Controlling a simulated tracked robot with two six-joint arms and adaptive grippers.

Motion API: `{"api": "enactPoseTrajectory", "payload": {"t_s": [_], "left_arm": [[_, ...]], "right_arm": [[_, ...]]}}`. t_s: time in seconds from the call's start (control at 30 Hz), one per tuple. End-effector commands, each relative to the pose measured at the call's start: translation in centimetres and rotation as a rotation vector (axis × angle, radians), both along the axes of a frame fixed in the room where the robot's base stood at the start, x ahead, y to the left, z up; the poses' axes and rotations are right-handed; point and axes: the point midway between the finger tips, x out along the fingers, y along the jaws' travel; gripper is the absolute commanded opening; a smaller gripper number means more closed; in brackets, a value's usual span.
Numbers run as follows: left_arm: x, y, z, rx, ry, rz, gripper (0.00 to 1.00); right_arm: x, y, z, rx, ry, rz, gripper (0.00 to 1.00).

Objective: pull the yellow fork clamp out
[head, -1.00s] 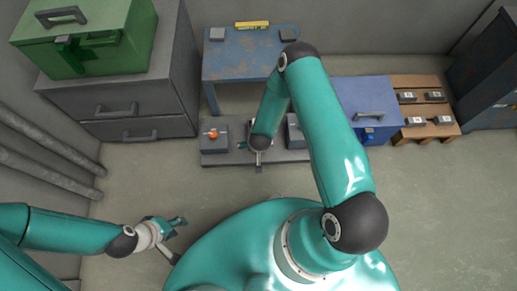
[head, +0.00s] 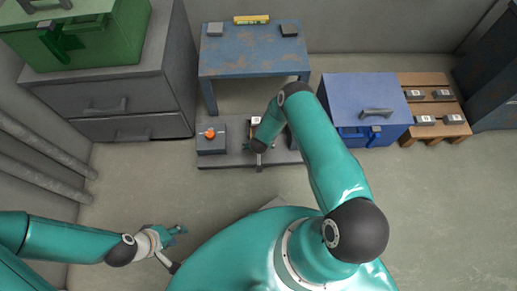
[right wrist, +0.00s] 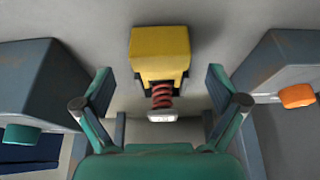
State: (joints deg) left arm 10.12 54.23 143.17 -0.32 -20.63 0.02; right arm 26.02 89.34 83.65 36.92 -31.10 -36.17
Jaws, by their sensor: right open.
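In the right wrist view, a yellow block-shaped piece (right wrist: 159,48), which appears to be the fork clamp, sits above a red coil spring (right wrist: 162,95) with a pale end piece under it. My right gripper (right wrist: 160,108) is open, one finger on each side of the spring, apart from it. In the head view my right gripper (head: 258,148) is low over the grey base plate (head: 228,160), largely hidden by its own arm. My left gripper (head: 178,231) hangs over bare floor at the lower left, its fingers apart and empty.
Grey blocks flank the yellow piece; one has an orange knob (head: 210,133), the other a teal knob (right wrist: 22,137). A blue table (head: 250,60) stands behind, a blue toolbox (head: 350,95) and a wooden pallet (head: 455,107) to the right, grey drawers (head: 110,90) left.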

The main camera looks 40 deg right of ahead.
Motion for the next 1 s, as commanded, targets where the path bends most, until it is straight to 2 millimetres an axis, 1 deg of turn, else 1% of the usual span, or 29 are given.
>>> {"api": "enactPoseTrajectory", "payload": {"t_s": [0.03,0.2,0.37,0.6,0.63,0.97,1.0], "left_arm": [[0.0,0.0,-0.8,0.000,0.000,0.000,0.40],[0.0,0.0,-1.6,0.000,0.000,0.000,0.40],[0.0,0.0,-1.8,0.000,0.000,0.000,0.40],[0.0,0.0,-1.8,0.000,0.000,0.000,0.40],[0.0,0.0,-1.8,0.000,0.000,0.000,0.40],[0.0,0.0,-1.8,0.000,0.000,0.000,0.40],[0.0,0.0,-1.8,0.000,0.000,0.000,0.40]], "right_arm": [[0.3,-0.2,-1.3,0.000,-0.001,-0.001,0.96],[0.9,-0.6,-3.0,0.000,0.000,0.000,0.96],[1.2,-0.8,-3.5,0.000,0.000,0.000,0.96],[1.2,-0.8,-3.5,0.000,0.000,0.000,0.96],[1.2,-0.8,-3.5,0.000,0.000,0.000,0.94],[1.2,-0.8,-3.4,0.000,0.000,-0.001,0.39],[1.2,-0.8,-3.4,0.000,0.000,-0.001,0.33]]}}
